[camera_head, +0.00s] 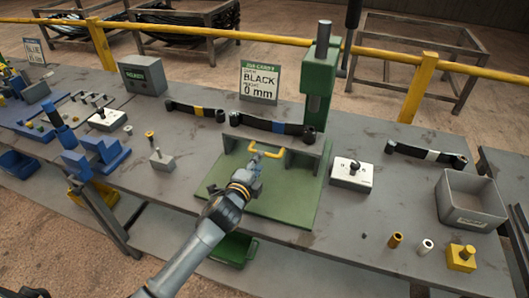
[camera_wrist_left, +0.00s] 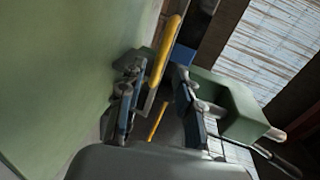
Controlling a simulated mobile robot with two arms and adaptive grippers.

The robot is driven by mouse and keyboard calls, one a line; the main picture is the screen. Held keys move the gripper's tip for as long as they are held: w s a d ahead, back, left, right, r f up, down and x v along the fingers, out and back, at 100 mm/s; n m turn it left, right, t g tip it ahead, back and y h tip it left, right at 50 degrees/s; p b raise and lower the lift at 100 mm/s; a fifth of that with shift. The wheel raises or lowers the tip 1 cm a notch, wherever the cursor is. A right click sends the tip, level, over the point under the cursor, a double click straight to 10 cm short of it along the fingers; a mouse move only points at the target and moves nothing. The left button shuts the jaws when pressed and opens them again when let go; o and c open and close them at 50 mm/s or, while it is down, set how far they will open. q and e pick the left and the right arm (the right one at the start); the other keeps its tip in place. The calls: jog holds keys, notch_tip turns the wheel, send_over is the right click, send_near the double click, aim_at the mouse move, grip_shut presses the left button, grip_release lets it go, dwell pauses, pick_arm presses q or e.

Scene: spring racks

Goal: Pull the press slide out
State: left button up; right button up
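The green press (camera_head: 319,75) stands on the bench, with a flat green slide plate (camera_head: 288,207) at its foot. A yellow handle (camera_head: 272,149) is fixed at the back of the plate. My left gripper (camera_head: 256,158) reaches in from the front, over the plate, at the left end of the handle. In the left wrist view, the yellow handle (camera_wrist_left: 168,45) runs between the two blue-tipped fingers (camera_wrist_left: 155,85). The fingers stand apart on either side of it; whether either touches it is unclear. My right gripper is not in view.
A small box with a knob (camera_head: 351,174) stands right of the plate, and a grey bin (camera_head: 470,202) farther right. Black leaf springs (camera_head: 272,124) lie behind the handle. A sign (camera_head: 260,80) reads "BLACK 0 mm". Blue fixtures (camera_head: 90,155) are at left.

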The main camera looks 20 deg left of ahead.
pick_arm(q)
jog(key=x, duration=0.6)
jog(key=shift+w, duration=0.2)
jog(key=shift+c, duration=0.2)
jog(key=shift+f, duration=0.1)
grip_shut()
